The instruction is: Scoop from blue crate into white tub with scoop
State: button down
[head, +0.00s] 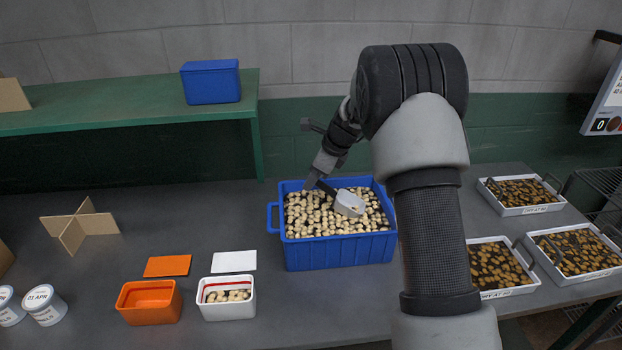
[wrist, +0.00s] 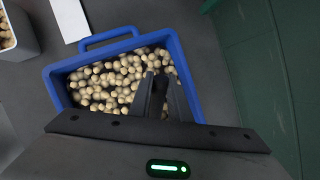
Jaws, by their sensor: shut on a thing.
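The blue crate (head: 340,250) stands on the grey table, full of pale, peanut-like pieces; it also fills much of the wrist view (wrist: 189,85). My gripper (head: 316,182) is over the crate's back left part, shut on the dark handle of the scoop (head: 349,204). The scoop's light grey bowl is at the pieces in the crate; I cannot tell how deep it sits or how much it holds. In the wrist view my gripper (wrist: 163,85) hides the scoop. The white tub (head: 228,308) stands left of the crate, open, with some pale pieces inside below a red line.
An orange tub (head: 149,304) stands left of the white tub. An orange lid (head: 167,266) and a white lid (head: 233,261) lie behind them. White trays of brown pieces (head: 521,195) are at the right. A green shelf (head: 130,110) holds a blue box (head: 211,82).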

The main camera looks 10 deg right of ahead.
aim_at(324, 185)
jog(key=shift+s+d+f+b, duration=0.15)
jog(key=shift+d+f+b, duration=0.2)
jog(key=shift+f+b, duration=0.25)
jog(key=shift+s+d+f+b, duration=0.1)
jog(key=shift+d+f+b, duration=0.2)
jog(key=shift+f+b, duration=0.3)
jog(key=shift+s+d+f+b, duration=0.15)
jog(key=shift+d+f+b, duration=0.25)
jog(key=shift+f, duration=0.35)
jog(key=shift+r, duration=0.1)
